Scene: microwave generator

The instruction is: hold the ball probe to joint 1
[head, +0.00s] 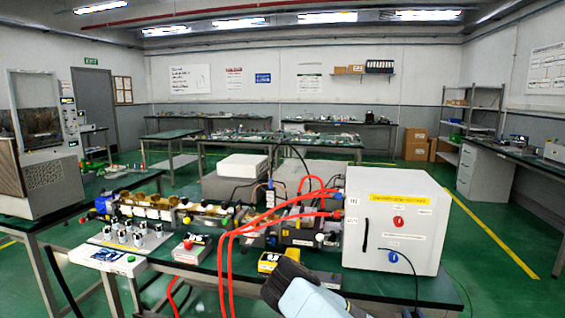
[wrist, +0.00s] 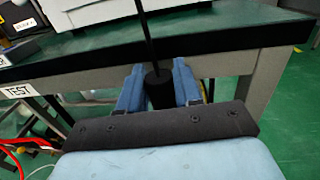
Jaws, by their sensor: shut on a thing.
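My gripper (head: 284,278) is low in the head view, in front of the bench's near edge. In the wrist view its two blue fingers (wrist: 158,88) are shut on the black handle of the ball probe (wrist: 160,92). The probe's thin dark rod runs up out of the top of that view, so its ball tip is hidden. The waveguide assembly (head: 165,205) lies along the bench behind the gripper. Its joint labels are too small to read, so I cannot tell which is joint 1. In the wrist view the gripper is below and in front of the green bench top.
A white cabinet (head: 395,222) with red and blue knobs stands at the bench's right. Red cables (head: 262,222) loop from it over the front edge. A yellow device (head: 270,262) and a red-topped box (head: 192,248) sit near the front. A tray of small cylinders (head: 110,245) is left.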

